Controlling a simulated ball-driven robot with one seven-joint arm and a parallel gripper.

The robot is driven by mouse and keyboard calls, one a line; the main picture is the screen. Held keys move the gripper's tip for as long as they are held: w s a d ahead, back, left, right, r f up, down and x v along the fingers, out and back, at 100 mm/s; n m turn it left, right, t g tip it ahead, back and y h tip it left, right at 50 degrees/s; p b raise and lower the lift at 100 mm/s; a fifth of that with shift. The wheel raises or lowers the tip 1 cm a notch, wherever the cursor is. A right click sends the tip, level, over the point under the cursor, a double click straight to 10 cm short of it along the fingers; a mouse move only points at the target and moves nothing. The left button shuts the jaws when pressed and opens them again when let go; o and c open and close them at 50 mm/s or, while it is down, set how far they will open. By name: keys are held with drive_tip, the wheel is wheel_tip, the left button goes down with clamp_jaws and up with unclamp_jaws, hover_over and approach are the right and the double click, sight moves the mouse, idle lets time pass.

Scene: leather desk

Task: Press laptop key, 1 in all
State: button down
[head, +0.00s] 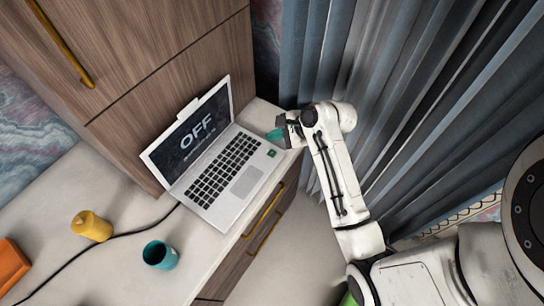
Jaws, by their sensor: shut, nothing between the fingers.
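A silver laptop (248,181) stands open on the light desk top, its screen (198,135) tilted back and reading "OFF" in large letters. Smaller text under it is too small to read. Dark keys (222,172) fill the keyboard, and a single green key (271,153) sits apart near its right corner.
A yellow bottle-like object (91,226), a teal cup (160,255) and an orange block (11,264) are on the desk at left. A black cable (140,230) runs to the laptop. A wooden cabinet (150,60) stands behind it; grey-blue curtains (400,90) hang at right.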

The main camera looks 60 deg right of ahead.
sight(275, 154)
wheel_tip(275, 154, down, 4)
drive_tip(key=b, duration=0.3)
drive_tip(key=shift+r+b, duration=0.1)
drive_tip(key=shift+b, duration=0.25)
drive_tip(key=shift+f, duration=1)
drive_tip(key=shift+f, duration=0.15)
idle(0.7)
drive_tip(key=shift+f, duration=0.25)
drive_tip(key=shift+f, duration=0.35)
idle(0.9)
drive_tip(key=shift+r+p, duration=0.1)
drive_tip(key=shift+p, duration=0.2)
drive_tip(key=shift+r+p, duration=0.7)
drive_tip(key=shift+p, duration=0.3)
drive_tip(key=shift+r, duration=0.1)
